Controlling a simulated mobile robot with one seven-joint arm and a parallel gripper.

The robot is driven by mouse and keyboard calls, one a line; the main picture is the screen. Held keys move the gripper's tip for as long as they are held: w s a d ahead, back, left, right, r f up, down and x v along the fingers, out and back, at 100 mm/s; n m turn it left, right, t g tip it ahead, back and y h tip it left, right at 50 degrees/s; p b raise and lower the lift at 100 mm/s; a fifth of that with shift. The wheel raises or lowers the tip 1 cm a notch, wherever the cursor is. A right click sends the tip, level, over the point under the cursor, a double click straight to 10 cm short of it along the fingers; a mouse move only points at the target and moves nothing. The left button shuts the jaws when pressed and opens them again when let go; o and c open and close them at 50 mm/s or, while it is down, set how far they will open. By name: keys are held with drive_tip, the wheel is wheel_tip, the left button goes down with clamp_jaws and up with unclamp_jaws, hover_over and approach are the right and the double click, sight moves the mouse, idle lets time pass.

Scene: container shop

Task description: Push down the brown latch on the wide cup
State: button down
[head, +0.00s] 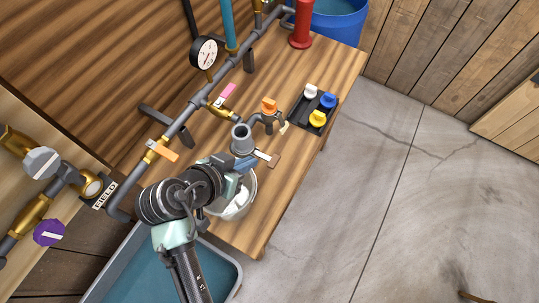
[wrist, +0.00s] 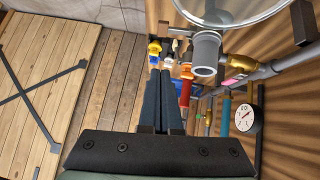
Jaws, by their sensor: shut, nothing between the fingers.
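The wide cup is a grey, open-mouthed coupling (head: 242,138) on the pipework above the bench. It also shows in the wrist view (wrist: 206,52). In the wrist view the latch is hard to make out near the fingertips. My gripper (head: 241,166) is shut and empty, just below the cup in the head view. In the wrist view its fingers (wrist: 160,74) point left of the cup. I cannot tell whether they touch the latch.
A clear bowl (head: 248,195) sits under my gripper. An orange handle (head: 269,105) and a black tray (head: 303,108) with coloured knobs are farther along the wooden bench (head: 338,80). A gauge (head: 204,53) and grey pipes line the back. The floor on the right is open.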

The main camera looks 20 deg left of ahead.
drive_tip(key=shift+w, duration=0.1)
drive_tip(key=p, duration=0.2)
hover_over(275, 158)
drive_tip(key=s+a, duration=0.1)
drive_tip(key=s, duration=0.1)
wheel_tip(275, 158, down, 7)
drive_tip(key=shift+s+f, duration=0.1)
drive_tip(key=shift+s, duration=0.05)
wheel_tip(275, 158, down, 2)
drive_tip(key=shift+s+d+f+p, duration=0.1)
drive_tip(key=shift+p, duration=0.2)
drive_tip(key=shift+d+f, duration=0.1)
drive_tip(key=shift+f, duration=0.65)
drive_tip(key=shift+f, duration=0.1)
